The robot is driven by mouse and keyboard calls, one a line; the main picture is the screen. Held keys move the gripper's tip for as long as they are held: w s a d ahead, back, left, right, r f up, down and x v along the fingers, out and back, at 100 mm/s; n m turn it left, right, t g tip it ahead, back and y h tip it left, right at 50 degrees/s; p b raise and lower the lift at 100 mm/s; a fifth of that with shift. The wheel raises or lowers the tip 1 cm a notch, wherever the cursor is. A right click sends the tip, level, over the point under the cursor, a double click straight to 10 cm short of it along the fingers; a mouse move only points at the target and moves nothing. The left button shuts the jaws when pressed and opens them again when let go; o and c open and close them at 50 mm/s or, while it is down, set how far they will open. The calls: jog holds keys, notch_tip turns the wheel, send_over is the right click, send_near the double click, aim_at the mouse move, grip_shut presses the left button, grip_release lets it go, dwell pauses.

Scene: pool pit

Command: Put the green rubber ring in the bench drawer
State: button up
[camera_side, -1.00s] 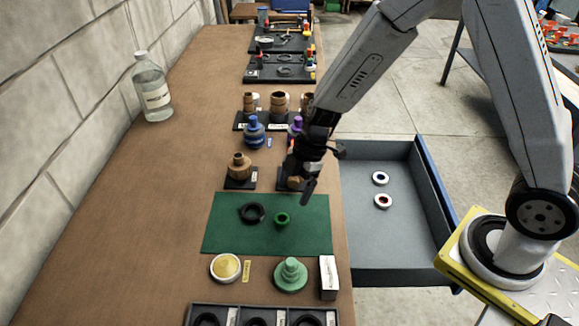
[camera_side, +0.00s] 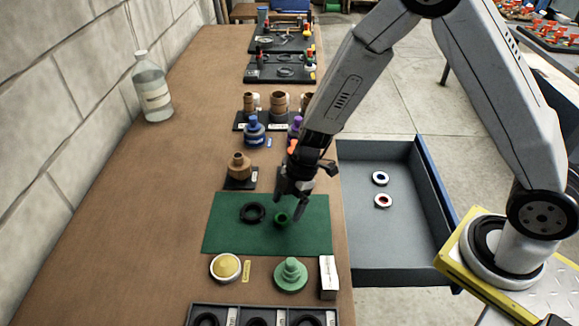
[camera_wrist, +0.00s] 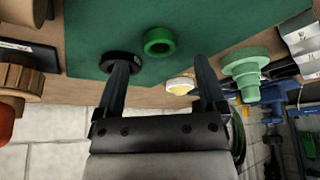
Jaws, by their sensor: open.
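The green rubber ring (camera_side: 282,219) lies on the green mat (camera_side: 309,242) on the bench, to the right of a larger black ring (camera_side: 252,212). My gripper (camera_side: 291,213) is above the mat, with its fingertips close to the green ring in the side view. In the wrist view, my gripper (camera_wrist: 163,77) is open and empty, and the green ring (camera_wrist: 160,41) lies beyond the gap between its fingers. The open bench drawer (camera_side: 398,238) extends to the right of the bench and holds two small white-rimmed rings (camera_side: 382,189).
A green stepped fitting (camera_side: 290,275), a dish with a yellow pad (camera_side: 226,267) and a small white box (camera_side: 328,277) stand in front of the mat. A brown fitting (camera_side: 239,166) and a blue fitting (camera_side: 254,131) stand behind it. Much of the drawer floor is bare.

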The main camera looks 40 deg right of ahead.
aim_at(284, 220)
jog(key=shift+x, duration=1.5)
grip_shut()
jog(key=shift+r, duration=0.15)
jog(key=shift+r, duration=1.1)
jog(key=s+d+r, duration=0.3)
jog(key=s+r, duration=0.7)
jog(key=s, duration=0.3)
jog(key=shift+s+d+r, duration=0.25)
jog(key=shift+d+r, duration=0.05)
